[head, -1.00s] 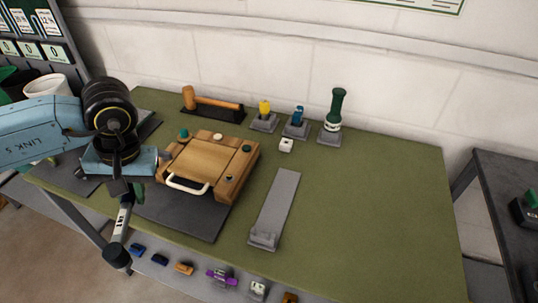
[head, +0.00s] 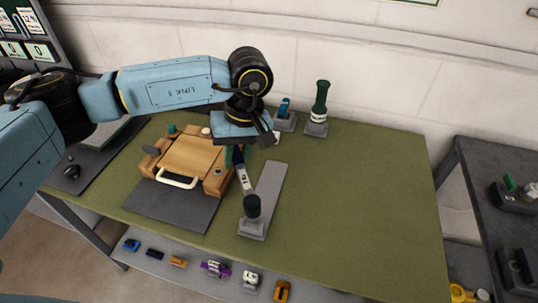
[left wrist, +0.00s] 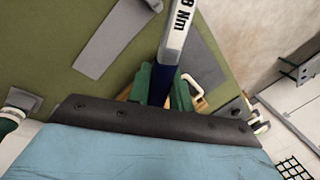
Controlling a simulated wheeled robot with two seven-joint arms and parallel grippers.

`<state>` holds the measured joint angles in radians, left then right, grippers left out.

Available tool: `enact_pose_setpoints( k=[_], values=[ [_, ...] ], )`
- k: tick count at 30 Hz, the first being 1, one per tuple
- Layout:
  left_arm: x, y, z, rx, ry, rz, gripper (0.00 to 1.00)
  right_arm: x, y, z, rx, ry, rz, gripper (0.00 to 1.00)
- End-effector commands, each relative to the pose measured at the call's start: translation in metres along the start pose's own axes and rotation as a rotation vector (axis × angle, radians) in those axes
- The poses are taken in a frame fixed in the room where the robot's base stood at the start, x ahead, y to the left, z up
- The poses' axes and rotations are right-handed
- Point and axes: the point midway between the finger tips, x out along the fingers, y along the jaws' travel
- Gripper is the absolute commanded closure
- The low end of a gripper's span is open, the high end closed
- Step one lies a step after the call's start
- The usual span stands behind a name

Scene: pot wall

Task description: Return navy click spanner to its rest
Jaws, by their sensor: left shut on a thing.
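My left gripper (head: 236,156) is shut on the navy click spanner (head: 245,182), with one green finger on each side of its navy part in the left wrist view (left wrist: 162,85). The spanner's pale shaft carries a printed label ending in "Nm" (left wrist: 180,18). Its dark end (head: 252,206) points toward the table's front edge in the head view. The rest, a long grey plate (head: 270,185) with a raised block at its near end (head: 252,229), lies on the green bench top. The spanner overlaps the plate's left side; its height above it is unclear. My right gripper is not in view.
A wooden box with a white handle (head: 178,182) stands just left of the plate. A green-handled tool (head: 320,100) and a blue one (head: 284,106) stand in holders behind. The bench (head: 370,190) is clear to the right.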

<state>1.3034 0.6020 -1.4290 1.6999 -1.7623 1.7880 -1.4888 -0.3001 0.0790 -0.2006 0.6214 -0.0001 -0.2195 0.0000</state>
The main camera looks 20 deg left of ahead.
Motion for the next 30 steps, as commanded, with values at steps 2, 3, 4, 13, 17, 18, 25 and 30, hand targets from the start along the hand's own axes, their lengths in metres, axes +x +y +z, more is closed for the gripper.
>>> enact_pose_setpoints(
  k=[2, 3, 4, 13, 17, 18, 25, 30],
  values=[
    [-0.005, 0.010, 0.002, -0.197, -0.048, 0.001, 1.00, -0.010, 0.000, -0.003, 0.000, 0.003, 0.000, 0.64],
    [-0.005, 0.015, 0.003, -0.302, -0.070, 0.001, 1.00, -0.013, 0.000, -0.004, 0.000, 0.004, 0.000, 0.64],
    [-0.006, 0.018, 0.003, -0.381, -0.086, 0.002, 1.00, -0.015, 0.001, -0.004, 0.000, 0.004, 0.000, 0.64],
    [-0.006, 0.042, 0.005, -1.157, -0.248, 0.010, 1.00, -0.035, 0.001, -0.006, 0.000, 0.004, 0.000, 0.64],
    [-0.004, 0.048, 0.005, -1.488, -0.315, 0.013, 1.00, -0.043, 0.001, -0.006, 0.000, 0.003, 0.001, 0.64],
    [-0.003, 0.050, 0.005, -1.588, -0.335, 0.013, 1.00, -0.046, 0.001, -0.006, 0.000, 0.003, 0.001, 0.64],
    [0.005, 0.056, 0.005, -2.117, -0.443, 0.021, 1.00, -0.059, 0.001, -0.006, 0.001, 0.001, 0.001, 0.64],
    [0.011, 0.057, 0.004, -2.370, -0.495, 0.026, 1.00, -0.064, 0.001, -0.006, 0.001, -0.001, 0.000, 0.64]
  ],
)
